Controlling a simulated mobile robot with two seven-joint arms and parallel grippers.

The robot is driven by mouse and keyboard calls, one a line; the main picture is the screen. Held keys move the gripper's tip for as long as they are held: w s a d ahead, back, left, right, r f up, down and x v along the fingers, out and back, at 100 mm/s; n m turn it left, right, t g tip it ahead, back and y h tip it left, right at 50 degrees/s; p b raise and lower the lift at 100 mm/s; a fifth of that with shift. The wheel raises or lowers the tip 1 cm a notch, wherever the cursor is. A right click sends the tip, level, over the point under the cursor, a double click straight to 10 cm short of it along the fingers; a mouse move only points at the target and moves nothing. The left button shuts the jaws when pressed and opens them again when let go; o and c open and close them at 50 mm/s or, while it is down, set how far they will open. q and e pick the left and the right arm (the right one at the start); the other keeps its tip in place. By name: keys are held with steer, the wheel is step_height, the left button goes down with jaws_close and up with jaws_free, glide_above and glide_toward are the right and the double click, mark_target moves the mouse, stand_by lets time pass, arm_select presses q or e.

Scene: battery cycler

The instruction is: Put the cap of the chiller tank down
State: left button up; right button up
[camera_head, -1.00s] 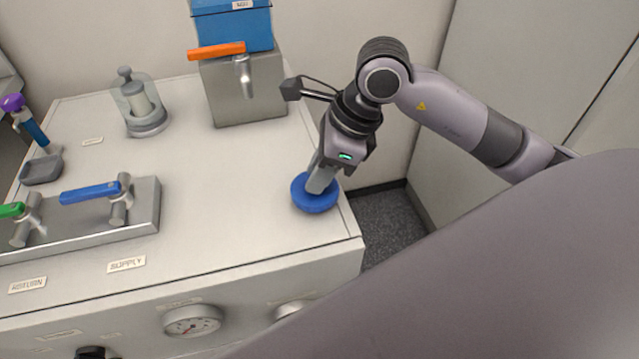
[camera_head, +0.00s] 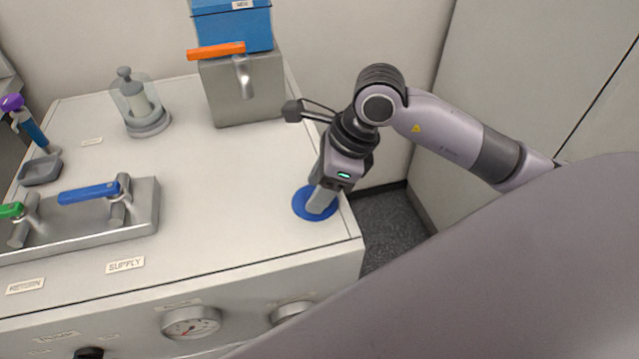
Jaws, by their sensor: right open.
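The blue round cap (camera_head: 301,203) lies flat on the white cabinet top, close to its right edge. My right gripper (camera_head: 319,207) points down at the middle of the cap from above. Its jaws are open, with the fingertips at the cap, and they cover part of it. Whether the fingers still touch the cap cannot be told. My left gripper is not in view.
The cabinet top (camera_head: 225,185) is clear left of the cap. A steel tank (camera_head: 240,95) with an orange lever (camera_head: 216,51) stands behind. A valve block (camera_head: 146,212) with a blue lever (camera_head: 89,193) is at left. A clear-walled cylinder (camera_head: 143,105) stands at the back.

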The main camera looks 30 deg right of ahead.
steer(key=v, duration=1.2)
steer(key=shift+p, duration=0.35)
steer(key=shift+a+r, duration=0.1)
steer(key=shift+a, duration=0.05)
